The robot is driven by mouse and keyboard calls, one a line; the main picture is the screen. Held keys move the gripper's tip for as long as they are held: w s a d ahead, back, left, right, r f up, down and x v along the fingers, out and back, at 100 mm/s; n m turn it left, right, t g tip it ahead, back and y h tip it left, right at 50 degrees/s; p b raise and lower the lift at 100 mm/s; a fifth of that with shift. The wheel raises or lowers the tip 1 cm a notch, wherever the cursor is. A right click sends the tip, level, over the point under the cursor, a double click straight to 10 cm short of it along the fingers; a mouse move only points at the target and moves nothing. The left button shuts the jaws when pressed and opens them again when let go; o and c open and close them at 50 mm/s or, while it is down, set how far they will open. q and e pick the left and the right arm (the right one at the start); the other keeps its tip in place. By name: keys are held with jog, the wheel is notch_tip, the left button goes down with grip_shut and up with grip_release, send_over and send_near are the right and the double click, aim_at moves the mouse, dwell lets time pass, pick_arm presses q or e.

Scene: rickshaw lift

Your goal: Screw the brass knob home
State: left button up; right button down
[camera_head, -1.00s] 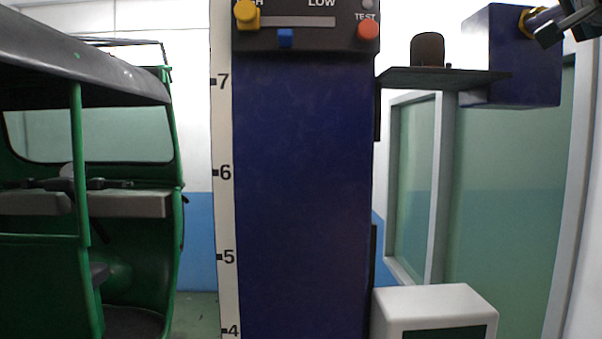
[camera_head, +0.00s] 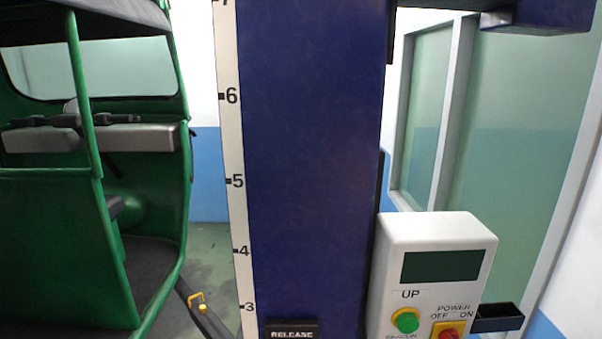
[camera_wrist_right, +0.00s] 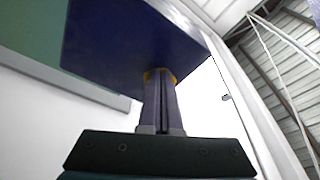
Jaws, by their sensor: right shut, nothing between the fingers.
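The brass knob (camera_wrist_right: 173,77) shows in the right wrist view as a gold ring at the face of a dark blue box (camera_wrist_right: 115,45). Its middle is hidden behind the fingers of my right gripper (camera_wrist_right: 160,84). The fingers are shut together, empty, and their tips are at the knob; I cannot tell whether they touch it. In the head view only the lower part of the blue box (camera_head: 555,16) shows at the top right. The knob and both my grippers are outside that view.
A tall blue column (camera_head: 312,150) with a number scale (camera_head: 232,160) stands in the middle. A white control box (camera_head: 435,240) with a green button (camera_head: 406,320) and a red switch (camera_head: 448,335) is at its right. A green rickshaw (camera_head: 150,190) stands at the left.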

jog(key=shift+d+r, duration=0.1)
jog(key=shift+r, duration=0.1)
dwell(0.5)
jog(key=s+b, duration=0.6)
jog(key=shift+a+f+b, duration=0.2)
jog(key=shift+a+b, duration=0.15)
jog(key=shift+b, duration=0.05)
